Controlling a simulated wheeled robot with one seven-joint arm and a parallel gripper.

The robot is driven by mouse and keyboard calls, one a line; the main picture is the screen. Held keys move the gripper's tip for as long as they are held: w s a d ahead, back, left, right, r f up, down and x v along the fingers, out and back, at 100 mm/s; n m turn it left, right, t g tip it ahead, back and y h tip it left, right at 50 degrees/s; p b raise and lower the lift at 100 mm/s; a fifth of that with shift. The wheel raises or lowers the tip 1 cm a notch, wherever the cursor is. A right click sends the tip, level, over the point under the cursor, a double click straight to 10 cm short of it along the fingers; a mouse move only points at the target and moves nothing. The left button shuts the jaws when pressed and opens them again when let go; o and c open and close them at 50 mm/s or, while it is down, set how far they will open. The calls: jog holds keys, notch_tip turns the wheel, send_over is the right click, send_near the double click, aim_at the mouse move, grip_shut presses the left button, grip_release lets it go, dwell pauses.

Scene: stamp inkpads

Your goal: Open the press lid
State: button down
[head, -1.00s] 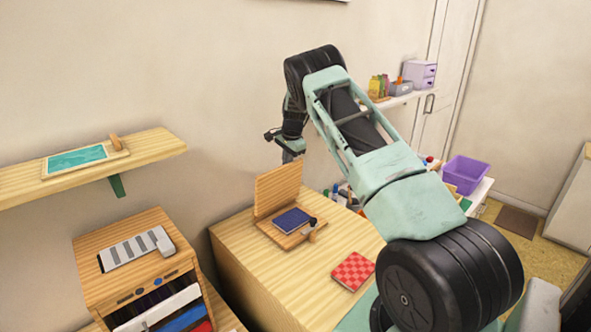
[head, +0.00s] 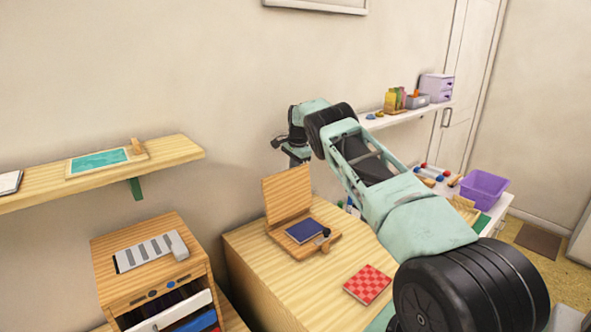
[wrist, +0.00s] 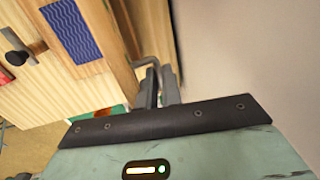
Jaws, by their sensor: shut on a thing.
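The wooden press lid (head: 288,194) stands up from the back edge of the press base (head: 282,241), leaning slightly back toward the wall. In the wrist view the blue pad (wrist: 70,30) is at upper left and the lid (wrist: 122,45) shows nearly edge-on. My gripper (wrist: 162,82) is shut beside the lid's edge, at a grey bent handle (wrist: 146,62). In the head view my gripper (head: 298,155) is at the lid's upper right; its exact contact is hidden.
A red checkered block (head: 368,284) lies at the front of the press table (head: 300,290). The wall is close behind the lid. A wooden cabinet (head: 150,250) and a wall shelf (head: 50,198) are at left. A purple bin (head: 484,190) is at right.

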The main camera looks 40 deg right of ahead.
jog(key=shift+w+a+f+t, duration=0.15)
jog(key=shift+w+f, duration=0.05)
jog(key=shift+w, duration=0.25)
jog(key=shift+w+a+f+t, duration=0.15)
jog(key=shift+w, duration=0.25)
jog(key=c, duration=1.6)
grip_release()
jog(key=shift+f, duration=0.15)
jog(key=shift+o, duration=0.2)
jog(key=b+v, duration=0.3)
jog(key=v, duration=1.6)
jog(key=shift+d+b, duration=0.25)
jog(key=shift+b, duration=0.15)
